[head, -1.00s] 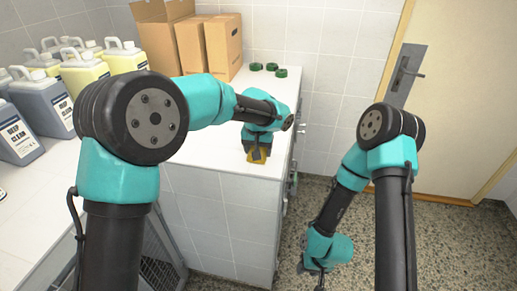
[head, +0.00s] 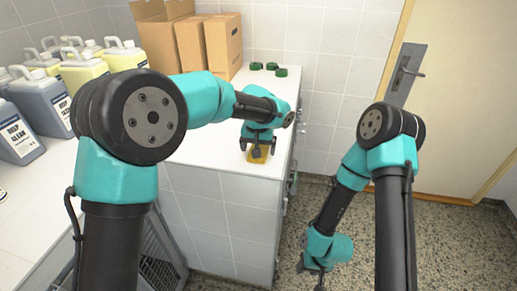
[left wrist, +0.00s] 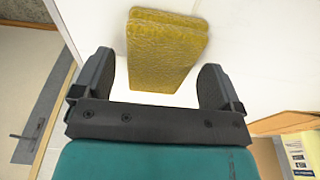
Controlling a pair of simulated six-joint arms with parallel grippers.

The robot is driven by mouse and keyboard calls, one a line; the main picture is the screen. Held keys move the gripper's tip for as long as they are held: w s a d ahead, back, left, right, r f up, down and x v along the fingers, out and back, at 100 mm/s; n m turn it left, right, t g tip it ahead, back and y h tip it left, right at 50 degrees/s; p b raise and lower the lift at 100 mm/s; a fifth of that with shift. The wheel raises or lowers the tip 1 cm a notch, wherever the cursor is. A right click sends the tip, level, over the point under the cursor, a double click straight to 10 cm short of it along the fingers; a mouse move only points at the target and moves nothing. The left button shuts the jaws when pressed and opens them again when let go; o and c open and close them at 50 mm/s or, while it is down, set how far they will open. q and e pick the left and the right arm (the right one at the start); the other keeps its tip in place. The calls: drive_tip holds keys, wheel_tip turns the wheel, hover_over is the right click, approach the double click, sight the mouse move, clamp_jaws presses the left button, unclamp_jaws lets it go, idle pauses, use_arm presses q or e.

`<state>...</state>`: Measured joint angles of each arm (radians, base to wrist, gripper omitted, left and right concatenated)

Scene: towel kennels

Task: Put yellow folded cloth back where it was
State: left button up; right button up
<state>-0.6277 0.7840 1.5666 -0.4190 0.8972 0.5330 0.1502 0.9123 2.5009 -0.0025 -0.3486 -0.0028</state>
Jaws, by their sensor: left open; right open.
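The yellow folded cloth (head: 258,154) lies on the white counter top near its front right edge. In the left wrist view the cloth (left wrist: 165,48) shows as a folded yellow block with visible layers, between and beyond the fingers. My left gripper (head: 257,148) is over the cloth, with its fingers apart; in the left wrist view the gripper (left wrist: 158,85) is wide open with clear gaps on both sides of the cloth. My right gripper (head: 316,278) is low over the speckled floor, away from the counter, and empty.
Cardboard boxes (head: 222,45) stand at the back of the counter (head: 225,190). Several dark green round items (head: 281,72) lie near its back right corner. Labelled jugs (head: 40,103) crowd the left. A wire-grid kennel door (head: 160,262) stands below. A door (head: 460,100) is at the right.

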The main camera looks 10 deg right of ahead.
use_arm(q)
wheel_tip(320, 180, up, 11)
drive_tip(key=s, duration=0.1)
drive_tip(key=shift+s+a, duration=0.25)
drive_tip(key=shift+s, duration=0.05)
drive_tip(key=shift+a, duration=0.1)
idle(0.3)
